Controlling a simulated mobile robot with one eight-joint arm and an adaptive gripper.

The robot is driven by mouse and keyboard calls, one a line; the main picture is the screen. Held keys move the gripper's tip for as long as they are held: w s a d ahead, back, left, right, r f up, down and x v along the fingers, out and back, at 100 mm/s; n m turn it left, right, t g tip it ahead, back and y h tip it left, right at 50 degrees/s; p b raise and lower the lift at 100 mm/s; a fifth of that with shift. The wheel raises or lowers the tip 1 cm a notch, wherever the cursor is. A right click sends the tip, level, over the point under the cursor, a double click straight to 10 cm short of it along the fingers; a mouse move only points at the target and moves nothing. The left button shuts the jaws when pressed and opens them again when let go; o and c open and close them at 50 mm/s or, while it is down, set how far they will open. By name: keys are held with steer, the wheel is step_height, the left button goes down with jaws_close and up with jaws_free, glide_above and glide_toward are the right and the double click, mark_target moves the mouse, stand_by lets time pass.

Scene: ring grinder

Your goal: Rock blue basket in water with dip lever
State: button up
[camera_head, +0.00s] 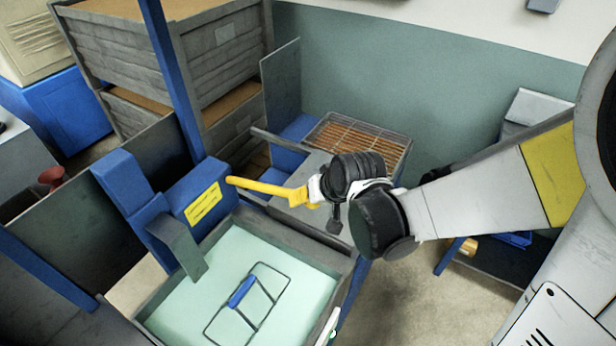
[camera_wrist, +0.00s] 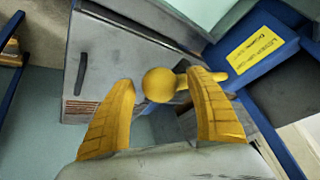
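The blue-handled wire basket (camera_head: 242,290) lies in the pale green water of the tank (camera_head: 318,252). The yellow dip lever (camera_head: 258,187) sticks out to the right from the blue housing behind the tank. Its round yellow knob (camera_wrist: 160,85) shows in the wrist view. My gripper (camera_head: 304,194) is at the lever's free end, above the tank's back right side. In the wrist view my gripper (camera_wrist: 161,77) has its yellow fingers apart, with the knob between or just beyond the tips. Gaps show on both sides of the knob. The basket is not in the wrist view.
A blue housing with a yellow label (camera_head: 203,203) stands at the tank's back edge. A grey bent plate (camera_head: 178,246) hangs over the tank's left side. An orange grated tray (camera_head: 355,137) is behind my gripper. Wooden crates (camera_head: 170,55) are stacked at the back left.

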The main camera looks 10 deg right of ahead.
steer(key=shift+r, duration=0.1)
steer(key=v, duration=1.2)
steer(key=shift+w, duration=0.15)
steer(key=w+a+f+n+g+b, duration=0.1)
steer(key=w+f+n, duration=0.1)
steer(key=f+n, duration=0.1)
steer(key=w+a+f+n+g+b, duration=0.1)
steer(key=w+f+n, duration=0.1)
steer(key=f+n, duration=0.2)
steer(key=w+a+f+n+g+y+b, duration=0.1)
steer(key=w+f+n, duration=0.1)
steer(key=n, duration=0.3)
steer(key=shift+w+f+n+g, duration=0.2)
steer(key=shift+f+n+g, duration=0.2)
steer(key=shift+f, duration=0.3)
